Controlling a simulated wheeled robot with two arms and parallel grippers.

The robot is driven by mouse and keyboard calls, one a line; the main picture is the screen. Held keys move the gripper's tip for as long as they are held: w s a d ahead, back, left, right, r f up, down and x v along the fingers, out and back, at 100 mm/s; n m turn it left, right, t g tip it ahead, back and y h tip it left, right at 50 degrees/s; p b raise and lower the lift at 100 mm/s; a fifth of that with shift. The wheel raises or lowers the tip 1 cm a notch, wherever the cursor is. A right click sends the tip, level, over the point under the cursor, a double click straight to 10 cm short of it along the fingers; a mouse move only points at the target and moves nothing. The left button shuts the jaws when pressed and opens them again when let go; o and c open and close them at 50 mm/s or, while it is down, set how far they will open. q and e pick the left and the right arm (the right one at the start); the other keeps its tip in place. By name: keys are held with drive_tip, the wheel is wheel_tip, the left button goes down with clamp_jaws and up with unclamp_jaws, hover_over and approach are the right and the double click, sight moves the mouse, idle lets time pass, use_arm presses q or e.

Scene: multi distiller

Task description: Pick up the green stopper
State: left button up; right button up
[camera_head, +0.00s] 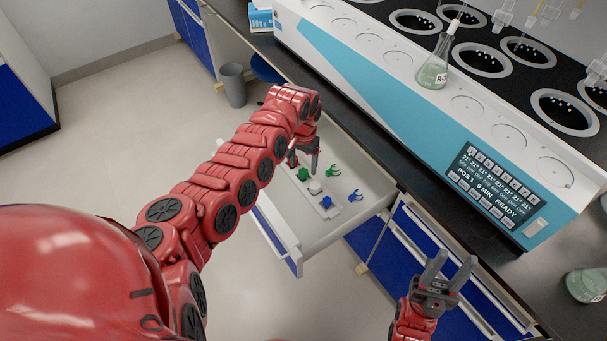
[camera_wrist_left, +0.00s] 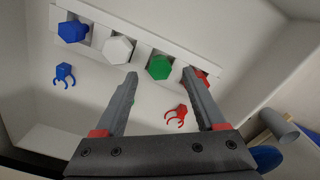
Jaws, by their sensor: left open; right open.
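The green stopper (camera_head: 303,173) sits in a white rack in the open drawer, beside a white stopper (camera_head: 314,187) and a blue stopper (camera_head: 326,201). In the left wrist view the green stopper (camera_wrist_left: 159,67) shows between my fingertips, with a red stopper (camera_wrist_left: 203,76) to its right, partly covered by a finger. My left gripper (camera_head: 307,160) is open above the drawer, near the green stopper; it also shows in the left wrist view (camera_wrist_left: 160,75). The fingers appear apart from the stopper. My right gripper (camera_head: 451,264) is open and empty, in front of the blue cabinets.
A green clip (camera_head: 333,171) and a blue clip (camera_head: 355,195) lie in the drawer (camera_head: 318,235) beside the rack; a red clip (camera_wrist_left: 177,116) shows in the left wrist view.

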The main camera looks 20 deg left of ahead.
sight(303, 176)
use_arm(q)
wheel_tip(303, 176, down, 2)
drive_tip(key=shift+f, duration=0.25)
clamp_jaws()
